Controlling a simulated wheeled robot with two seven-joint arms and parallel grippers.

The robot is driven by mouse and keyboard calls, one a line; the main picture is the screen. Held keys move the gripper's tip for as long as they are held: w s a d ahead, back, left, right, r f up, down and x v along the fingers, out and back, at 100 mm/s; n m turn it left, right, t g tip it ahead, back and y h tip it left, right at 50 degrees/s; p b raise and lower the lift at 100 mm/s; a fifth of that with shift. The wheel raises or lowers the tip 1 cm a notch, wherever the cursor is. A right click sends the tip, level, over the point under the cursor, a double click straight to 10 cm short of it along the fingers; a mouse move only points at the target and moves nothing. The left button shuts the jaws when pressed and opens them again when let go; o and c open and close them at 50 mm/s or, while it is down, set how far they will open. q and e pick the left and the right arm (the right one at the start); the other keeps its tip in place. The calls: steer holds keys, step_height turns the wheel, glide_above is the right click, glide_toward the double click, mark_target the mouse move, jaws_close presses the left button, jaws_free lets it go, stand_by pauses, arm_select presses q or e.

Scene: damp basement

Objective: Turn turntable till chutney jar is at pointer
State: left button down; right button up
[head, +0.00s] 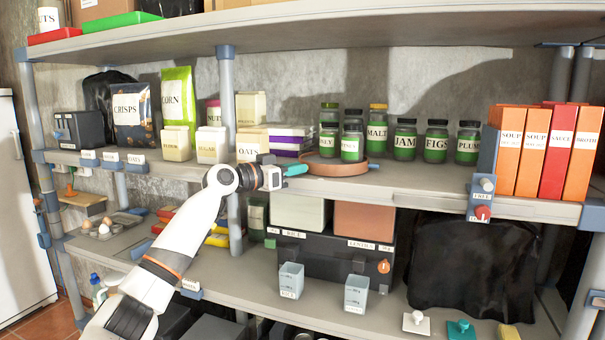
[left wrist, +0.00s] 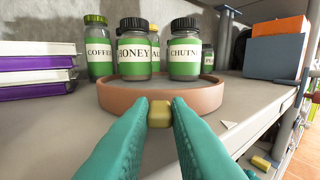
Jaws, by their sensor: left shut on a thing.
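The round terracotta-coloured turntable (head: 322,168) sits on the middle shelf; it also shows in the left wrist view (left wrist: 205,100). The chutney jar (left wrist: 185,55), with dark lid and green-and-white label, stands on it, right of the honey jar (left wrist: 134,55). A small white triangle (left wrist: 229,125), which looks like the pointer, lies on the shelf just outside the rim at right. The chutney jar is not in front of this triangle. My left gripper (left wrist: 159,113) is shut on a yellow knob (left wrist: 160,110) at the turntable's near rim. My right gripper is not in view.
A coffee jar (left wrist: 98,45) stands behind left; I cannot tell if it is on the turntable. Purple-and-white boxes (head: 290,140) are left of the turntable. Several labelled jars (head: 405,140) stand right of it. The shelf front right of the turntable is clear.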

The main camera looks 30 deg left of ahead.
arm_select(q)
steer(key=c, duration=1.4)
jaws_free()
steer(key=shift+o, duration=0.2)
steer(key=shift+s+a+f+b, duration=0.15)
steer(key=shift+s+b, duration=0.2)
steer(key=shift+s, duration=0.05)
steer(key=b+v, duration=0.5)
steer(key=v, duration=0.6)
